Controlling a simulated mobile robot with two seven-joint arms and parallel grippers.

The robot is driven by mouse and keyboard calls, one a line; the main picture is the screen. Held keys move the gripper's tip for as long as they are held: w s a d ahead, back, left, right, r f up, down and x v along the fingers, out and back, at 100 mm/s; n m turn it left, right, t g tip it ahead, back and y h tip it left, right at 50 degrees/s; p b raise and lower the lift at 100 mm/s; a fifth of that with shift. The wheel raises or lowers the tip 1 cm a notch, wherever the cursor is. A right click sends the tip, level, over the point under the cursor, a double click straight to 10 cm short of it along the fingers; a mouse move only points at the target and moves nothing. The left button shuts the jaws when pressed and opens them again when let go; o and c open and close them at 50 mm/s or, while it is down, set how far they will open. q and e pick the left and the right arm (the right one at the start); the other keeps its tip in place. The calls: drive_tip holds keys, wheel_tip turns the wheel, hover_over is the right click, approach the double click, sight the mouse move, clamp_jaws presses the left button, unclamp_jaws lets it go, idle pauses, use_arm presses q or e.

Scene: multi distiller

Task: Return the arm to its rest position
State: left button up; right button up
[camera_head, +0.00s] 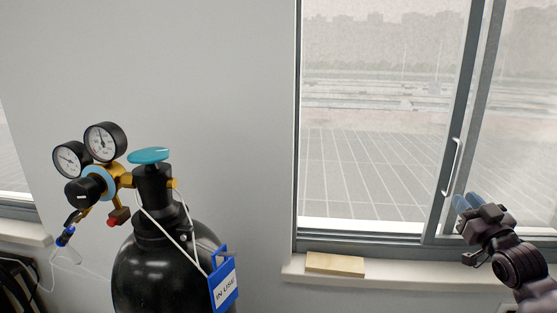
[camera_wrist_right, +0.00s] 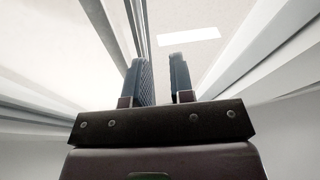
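My right gripper (camera_head: 466,201) is at the right of the head view, in front of the sliding window near its handle. Its two blue-grey fingers point up. In the right wrist view the gripper (camera_wrist_right: 163,80) shows its fingers apart with an empty gap between them. Nothing is held. The dark right arm comes in from the lower right corner. My left gripper is not in the head view.
A black gas cylinder (camera_head: 150,270) with gauges (camera_head: 105,142), a teal valve knob (camera_head: 149,155) and a blue tag (camera_head: 223,284) stands at left. The window (camera_head: 380,120) has a vertical handle (camera_head: 452,167). A wooden block (camera_head: 335,264) lies on the sill (camera_head: 400,276).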

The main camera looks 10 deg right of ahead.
drive_tip(key=s+a+f+n+g, duration=0.1)
drive_tip(key=s+a+f+g, duration=0.4)
drive_tip(key=f, duration=0.6)
drive_tip(key=s+a+f, duration=0.3)
drive_tip(key=a+f, duration=0.4)
drive_tip(key=f, duration=0.5)
drive_tip(key=s+a+f+g, duration=0.2)
drive_tip(key=s+a+f, duration=0.3)
drive_tip(key=s+f, duration=0.2)
drive_tip(key=s+a+f+m+g+y, duration=0.1)
drive_tip(key=s+a+f, duration=0.4)
drive_tip(key=s, duration=0.6)
wheel_tip(320, 180, down, 3)
drive_tip(key=shift+a+r+m+g, duration=0.2)
drive_tip(key=shift+a+m+g, duration=0.1)
drive_tip(key=shift+g, duration=0.5)
drive_tip(key=shift+s+d, duration=0.1)
drive_tip(key=shift+d, duration=0.05)
